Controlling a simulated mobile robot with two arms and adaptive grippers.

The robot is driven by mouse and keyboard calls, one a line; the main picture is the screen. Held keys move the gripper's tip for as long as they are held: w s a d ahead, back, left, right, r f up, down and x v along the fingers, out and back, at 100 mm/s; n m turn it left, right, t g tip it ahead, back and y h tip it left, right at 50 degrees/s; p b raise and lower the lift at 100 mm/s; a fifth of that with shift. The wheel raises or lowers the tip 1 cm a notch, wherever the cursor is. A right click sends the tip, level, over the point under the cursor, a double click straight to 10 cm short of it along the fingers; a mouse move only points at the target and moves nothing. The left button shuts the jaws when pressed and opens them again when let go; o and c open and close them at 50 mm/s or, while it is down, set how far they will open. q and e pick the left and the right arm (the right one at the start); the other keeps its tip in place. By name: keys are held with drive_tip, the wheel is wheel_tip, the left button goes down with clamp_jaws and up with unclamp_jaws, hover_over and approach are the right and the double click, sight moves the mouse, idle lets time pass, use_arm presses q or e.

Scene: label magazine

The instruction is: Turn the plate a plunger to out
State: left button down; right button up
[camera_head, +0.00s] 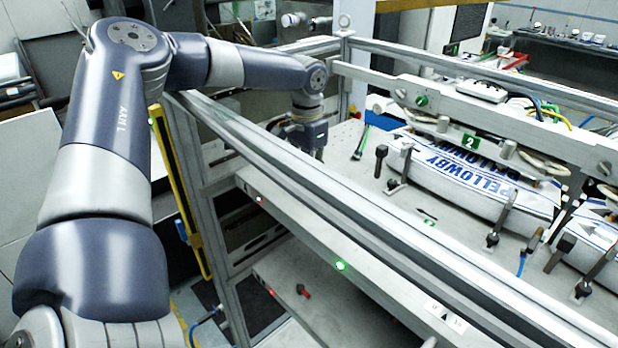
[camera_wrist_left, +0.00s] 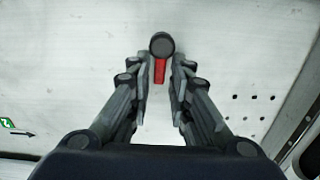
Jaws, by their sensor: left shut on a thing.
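In the left wrist view the plunger shows a round dark knob (camera_wrist_left: 161,45) with a red bar (camera_wrist_left: 160,71) running from it towards my gripper. It stands on a pale plate (camera_wrist_left: 85,55). My left gripper (camera_wrist_left: 160,66) is shut on the plunger, with one finger on each side of the red part. In the head view my left gripper (camera_head: 308,138) points down behind the long metal rail, at the far left end of the panel. The rail partly hides it there, and the plunger cannot be made out. My right gripper is in neither view.
Metal rails (camera_head: 375,240) frame the panel. White PELLOWBY labels (camera_head: 470,180) lie to the right, beside several dark clamp posts (camera_head: 380,158). A green 2 tag (camera_head: 471,141) sits above them. A small red handle (camera_head: 303,291) is on the lower shelf.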

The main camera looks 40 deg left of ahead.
use_arm(q)
drive_tip(key=n, duration=0.2)
drive_tip(key=a+n, duration=0.1)
drive_tip(key=n, duration=0.3)
drive_tip(key=shift+s+a+n, duration=0.15)
drive_tip(key=shift+a+n, duration=0.15)
drive_tip(key=shift+a, duration=0.05)
drive_tip(key=n, duration=0.4)
drive_tip(key=s+a+n+b, duration=0.1)
drive_tip(key=shift+f+n, duration=0.1)
drive_tip(key=shift+n, duration=0.3)
drive_tip(key=c, duration=1.7)
unclamp_jaws()
drive_tip(key=shift+r, duration=0.4)
wheel_tip(320, 180, up, 11)
drive_tip(key=shift+r, duration=0.2)
